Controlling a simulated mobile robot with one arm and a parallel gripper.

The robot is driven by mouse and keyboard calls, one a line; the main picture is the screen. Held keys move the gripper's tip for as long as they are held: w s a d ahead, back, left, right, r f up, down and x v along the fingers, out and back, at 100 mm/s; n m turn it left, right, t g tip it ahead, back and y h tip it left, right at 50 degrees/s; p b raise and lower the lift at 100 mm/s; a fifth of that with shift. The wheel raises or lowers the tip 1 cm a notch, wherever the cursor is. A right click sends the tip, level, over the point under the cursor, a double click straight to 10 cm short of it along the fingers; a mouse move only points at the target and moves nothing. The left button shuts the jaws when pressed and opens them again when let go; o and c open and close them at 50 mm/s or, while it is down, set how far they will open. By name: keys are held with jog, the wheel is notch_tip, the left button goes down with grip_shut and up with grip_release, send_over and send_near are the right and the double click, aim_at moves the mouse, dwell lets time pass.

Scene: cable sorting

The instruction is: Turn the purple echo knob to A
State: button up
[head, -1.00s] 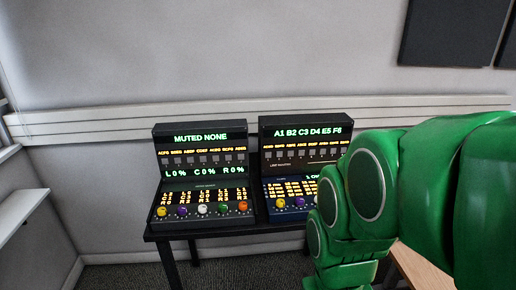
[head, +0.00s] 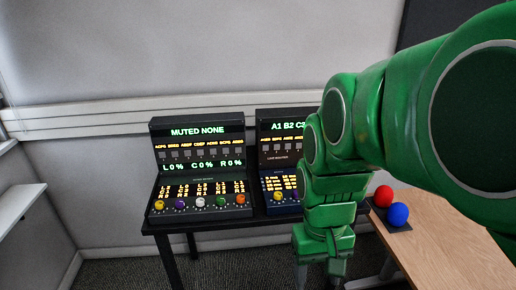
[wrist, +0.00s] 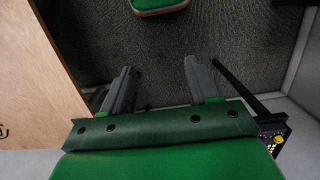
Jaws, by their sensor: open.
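A left console (head: 154,160) has a row of colored knobs, with a purple knob (head: 180,205) second from the left. A right console (head: 264,150) has a yellow knob (head: 278,197) and, beside my arm, a purple one (head: 298,196). The labels are too small to tell which purple knob is echo, and the pointer settings cannot be read. My gripper (head: 322,275) hangs low in front of the right console, partly out of frame, and my arm hides that console's right side. In the wrist view my gripper (wrist: 156,68) is open and empty, pointing at the carpet.
Both consoles stand on a dark table (head: 165,228) against the wall. A wooden desk (head: 440,235) is at the right, with a red ball (head: 383,196) and a blue ball (head: 398,214) on a dark pad. Dark carpet (wrist: 220,30) lies below my gripper.

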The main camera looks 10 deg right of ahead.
jog(key=w+d, duration=0.2)
jog(key=w, duration=1.1)
jog(key=t, duration=0.2)
send_over(297, 192)
jog(key=f, duration=1)
jog(key=shift+s+f, duration=0.1)
jog(key=shift+s, duration=0.2)
jog(key=shift+w+d+f, duration=0.1)
jog(key=shift+w+f, duration=0.25)
jog(key=shift+w, duration=0.05)
jog(key=shift+f, duration=3.75)
jog(key=c, duration=1)
